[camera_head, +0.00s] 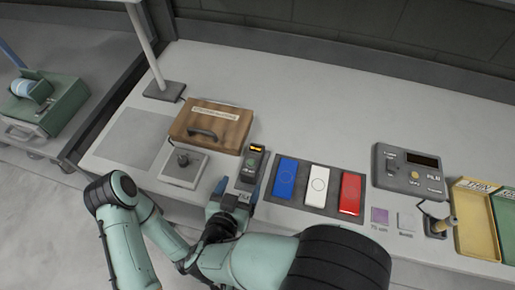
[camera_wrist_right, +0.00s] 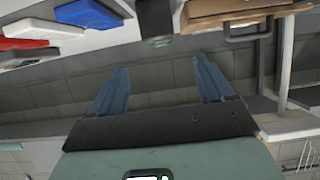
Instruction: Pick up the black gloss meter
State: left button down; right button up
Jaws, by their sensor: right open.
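The black gloss meter (camera_head: 252,167), a small upright-looking handheld block with an orange-lit display at its far end, lies on the pale bench between the wooden case and the colour panels. It also shows at the top of the right wrist view (camera_wrist_right: 156,18). My right gripper (camera_head: 238,191) is at the bench's front edge, just in front of the meter's near end. In the right wrist view its two blue fingers (camera_wrist_right: 161,66) are spread with nothing between them, and the meter is beyond the tips. My left gripper is not in view.
A wooden case (camera_head: 211,126) and a grey plate with a knob (camera_head: 184,166) are left of the meter. Blue (camera_head: 285,178), white (camera_head: 318,183) and red (camera_head: 351,192) panels lie close on its right. A grey display unit (camera_head: 409,170) and yellow tray (camera_head: 474,222) are farther right.

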aim_at(251, 162)
jog(key=x, duration=0.7)
jog(key=shift+w+f, duration=0.1)
jog(key=shift+w, duration=0.05)
jog(key=x, duration=0.5)
jog(key=shift+w+d, duration=0.1)
jog(key=shift+w, duration=0.3)
jog(key=c, duration=1.4)
